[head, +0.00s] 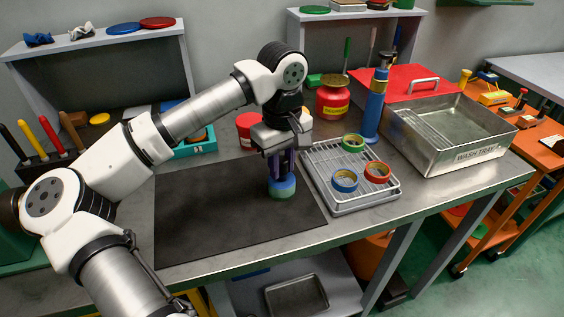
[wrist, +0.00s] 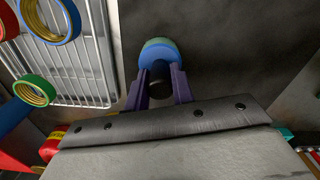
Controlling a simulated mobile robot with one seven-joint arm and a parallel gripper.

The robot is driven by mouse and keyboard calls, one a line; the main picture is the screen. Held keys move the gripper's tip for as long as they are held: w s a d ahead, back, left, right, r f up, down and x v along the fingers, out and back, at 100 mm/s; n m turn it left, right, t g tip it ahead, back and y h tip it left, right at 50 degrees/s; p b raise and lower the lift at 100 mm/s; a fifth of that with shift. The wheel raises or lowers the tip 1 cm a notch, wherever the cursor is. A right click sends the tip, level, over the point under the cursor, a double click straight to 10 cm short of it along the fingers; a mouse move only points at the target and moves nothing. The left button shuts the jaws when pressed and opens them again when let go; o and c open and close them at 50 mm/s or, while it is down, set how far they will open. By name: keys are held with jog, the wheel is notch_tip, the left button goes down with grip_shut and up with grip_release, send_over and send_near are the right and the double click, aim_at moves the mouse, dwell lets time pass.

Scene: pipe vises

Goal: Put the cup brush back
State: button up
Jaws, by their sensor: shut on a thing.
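My gripper (head: 281,176) points down over the dark mat (head: 215,220), near its right side. Its purple fingers are shut on a round blue-and-green piece (head: 282,189). In the wrist view this piece (wrist: 159,50) shows a blue and teal curved rim between the fingertips, with a dark area below it. Its lower side is hidden, so I cannot tell for sure that it is the cup brush, or whether it touches the mat.
A wire rack tray (head: 352,205) right of the mat holds green (head: 353,141), blue (head: 344,180) and red (head: 377,172) rings. Behind stand a blue pump-like bottle (head: 375,105) and a red can (head: 333,102). A metal wash tray (head: 450,135) is further right. The mat's left is clear.

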jog(key=o, duration=0.9)
jog(key=shift+o, duration=0.2)
notch_tip(320, 180, up, 12)
jog(key=shift+r, duration=0.15)
